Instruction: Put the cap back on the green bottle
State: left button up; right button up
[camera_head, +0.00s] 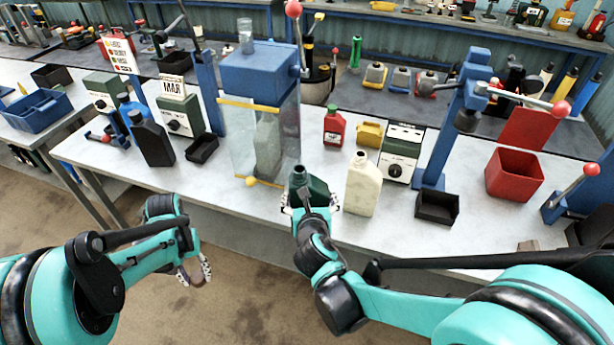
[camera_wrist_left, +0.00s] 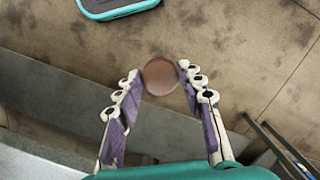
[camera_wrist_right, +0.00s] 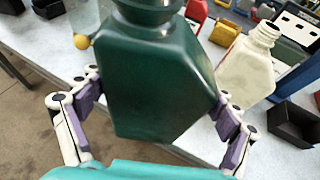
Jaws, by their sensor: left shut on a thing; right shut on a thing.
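The dark green bottle (camera_head: 299,183) is upright at the front edge of the white table, its neck uncovered at the top. My right gripper (camera_head: 308,202) is shut on its body; the right wrist view shows the bottle (camera_wrist_right: 150,75) between the fingers, its top cut off by the frame. I cannot tell whether its base touches the table. My left gripper (camera_head: 197,274) is off the table's front, lower and to the left of the bottle, over the floor. In the left wrist view it is shut on a round brownish cap (camera_wrist_left: 160,77) at the fingertips.
A cream bottle (camera_head: 362,185) stands just right of the green bottle. A clear tank with a blue top (camera_head: 262,75) stands behind. A dark bottle (camera_head: 151,138) is at left; a black tray (camera_head: 437,206) and red bin (camera_head: 514,175) are at right. Space between my grippers is clear.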

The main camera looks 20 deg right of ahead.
jog(key=s+a+r+n+y, duration=0.2)
jog(key=s+a+n+y, duration=0.1)
jog(key=a, duration=0.5)
jog(key=shift+s+n+t+y, duration=0.3)
jog(key=shift+s+n+y, duration=0.1)
jog(key=shift+y, duration=0.3)
pick_arm(q)
jog(key=w+d+r+m, duration=0.2)
jog(key=w+d+r, duration=0.4)
jog(key=r, duration=0.4)
jog(key=w+d+r+m, duration=0.1)
jog(key=w+d+r, duration=0.3)
jog(key=d+r, duration=0.5)
jog(key=s+d+r+m, duration=0.2)
jog(key=s+d+r, duration=0.1)
jog(key=r, duration=0.5)
jog(key=s+d+r+m+y, duration=0.1)
jog(key=s+d+r, duration=0.3)
jog(key=r, duration=0.5)
jog(key=shift+s+d+r+m, duration=0.3)
jog(key=shift+d+m, duration=0.45)
jog(key=shift+m, duration=0.15)
jog(key=shift+f, duration=0.15)
